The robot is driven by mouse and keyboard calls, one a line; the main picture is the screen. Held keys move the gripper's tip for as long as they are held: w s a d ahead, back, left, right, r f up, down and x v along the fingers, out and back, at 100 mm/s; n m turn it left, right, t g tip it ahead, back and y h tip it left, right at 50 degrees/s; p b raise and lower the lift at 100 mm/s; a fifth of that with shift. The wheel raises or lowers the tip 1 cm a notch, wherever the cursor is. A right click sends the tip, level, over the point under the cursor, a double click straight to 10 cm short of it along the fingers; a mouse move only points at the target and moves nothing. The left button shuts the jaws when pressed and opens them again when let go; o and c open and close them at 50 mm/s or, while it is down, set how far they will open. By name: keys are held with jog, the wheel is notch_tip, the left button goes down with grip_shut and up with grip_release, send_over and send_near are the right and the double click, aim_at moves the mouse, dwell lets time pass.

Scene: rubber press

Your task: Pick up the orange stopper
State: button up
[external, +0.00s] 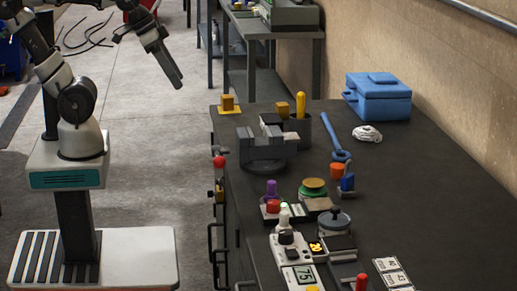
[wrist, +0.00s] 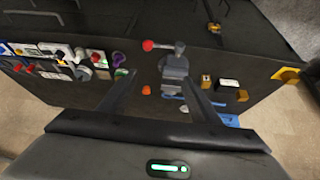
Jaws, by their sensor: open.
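The orange stopper (external: 337,170) stands on the dark workbench, right of centre in the external view, close beside a small blue piece. In the wrist view, a small orange spot that looks like the stopper (wrist: 147,91) shows between my fingers, well beyond them. My gripper (external: 178,82) is in the air left of the bench, above the floor and far from the stopper. In the wrist view my gripper (wrist: 161,76) has its two dark fingers spread apart with nothing held.
A grey vise (external: 262,150) stands at the bench's left edge. A blue wrench (external: 340,149) lies behind the stopper, with a blue toolbox (external: 380,100) at the back. The bench's right side is mostly clear.

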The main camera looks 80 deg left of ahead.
jog(key=w+d+f+m+h+b, duration=0.1)
jog(key=w+f+b, duration=0.2)
jog(key=w, duration=0.5)
jog(key=w+d+f+m+h+b, duration=0.15)
jog(key=w+b, duration=0.25)
jog(key=w, duration=0.4)
jog(key=m+t+b, duration=0.1)
jog(key=t+b, duration=0.1)
jog(key=b, duration=0.4)
send_near(338, 165)
jog(key=shift+m, duration=0.25)
jog(key=x, duration=0.2)
jog(key=d+b+x, duration=0.1)
jog(key=x, duration=0.1)
jog(key=shift+s, duration=0.15)
jog(key=shift+a+b+x, duration=0.2)
jog(key=shift+x, duration=1.35)
jog(key=shift+a+b+x, duration=0.15)
jog(key=shift+x, duration=1.4)
jog(key=c, duration=1.1)
